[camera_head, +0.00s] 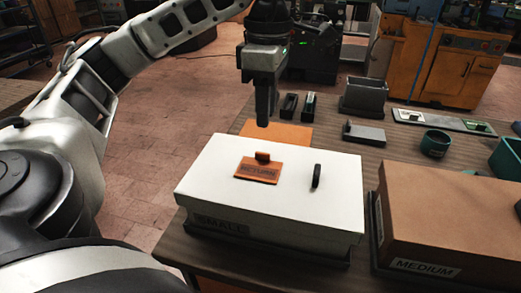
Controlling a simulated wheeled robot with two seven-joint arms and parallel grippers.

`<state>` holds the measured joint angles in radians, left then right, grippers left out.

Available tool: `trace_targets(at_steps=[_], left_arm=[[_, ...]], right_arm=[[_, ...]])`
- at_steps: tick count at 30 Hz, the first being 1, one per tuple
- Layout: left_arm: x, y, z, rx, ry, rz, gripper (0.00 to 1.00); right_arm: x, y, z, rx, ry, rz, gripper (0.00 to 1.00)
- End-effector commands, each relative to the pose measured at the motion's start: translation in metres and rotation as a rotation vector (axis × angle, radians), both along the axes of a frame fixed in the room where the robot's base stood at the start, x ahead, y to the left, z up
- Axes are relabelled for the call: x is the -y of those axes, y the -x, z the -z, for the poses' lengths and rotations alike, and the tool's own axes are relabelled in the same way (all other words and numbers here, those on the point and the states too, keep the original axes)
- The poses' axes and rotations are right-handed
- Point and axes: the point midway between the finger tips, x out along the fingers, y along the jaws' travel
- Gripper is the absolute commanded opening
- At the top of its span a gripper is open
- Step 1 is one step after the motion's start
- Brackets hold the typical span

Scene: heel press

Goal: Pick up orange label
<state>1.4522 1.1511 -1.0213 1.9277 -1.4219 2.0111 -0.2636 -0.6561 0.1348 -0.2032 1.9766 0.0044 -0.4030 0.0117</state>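The orange label (258,171) reads "RETURN" and has a small upright grip tab on it. It lies on the left part of the top of the white box (270,209), which is marked "SMALL". My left gripper (264,123) points down and appears in the picture above the label, near the box's far edge. It looks apart from the label. Its fingers overlap into one dark shape, so whether it is open or shut is unclear. My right gripper is out of view.
A black handle-like piece (316,176) stands on the white box, right of the label. A brown box (447,215) marked "MEDIUM" is at the right. An orange sheet (290,135), a grey block (364,133) and a teal round container (434,144) are farther back on the table.

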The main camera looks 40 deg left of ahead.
Motion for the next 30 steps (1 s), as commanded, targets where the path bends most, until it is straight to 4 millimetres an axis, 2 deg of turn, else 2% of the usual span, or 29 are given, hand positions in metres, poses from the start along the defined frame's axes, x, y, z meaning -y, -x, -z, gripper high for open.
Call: trace_targets(at_steps=[1, 3, 11, 17, 21, 29, 30], left_arm=[[0.001, 0.001, 0.018, -0.004, 0.001, 0.002, 0.33], [0.001, 0.001, 0.027, -0.002, 0.001, 0.002, 0.33], [0.001, 0.001, 0.042, 0.0, 0.001, 0.0, 0.33], [0.0, 0.003, 0.069, -0.004, 0.0, 0.0, 0.33], [0.001, 0.003, 0.086, -0.001, 0.001, 0.001, 0.33], [0.001, 0.003, 0.09, 0.001, 0.002, 0.001, 0.33], [0.001, 0.003, 0.09, 0.001, 0.002, 0.001, 0.27]], right_arm=[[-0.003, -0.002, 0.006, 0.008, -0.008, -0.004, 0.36], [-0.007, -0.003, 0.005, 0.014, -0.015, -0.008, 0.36], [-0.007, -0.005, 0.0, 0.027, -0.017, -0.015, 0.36], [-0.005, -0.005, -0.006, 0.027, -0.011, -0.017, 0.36], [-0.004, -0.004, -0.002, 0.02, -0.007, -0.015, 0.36], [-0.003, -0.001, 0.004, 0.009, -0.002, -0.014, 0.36], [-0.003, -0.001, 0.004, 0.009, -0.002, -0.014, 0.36]])
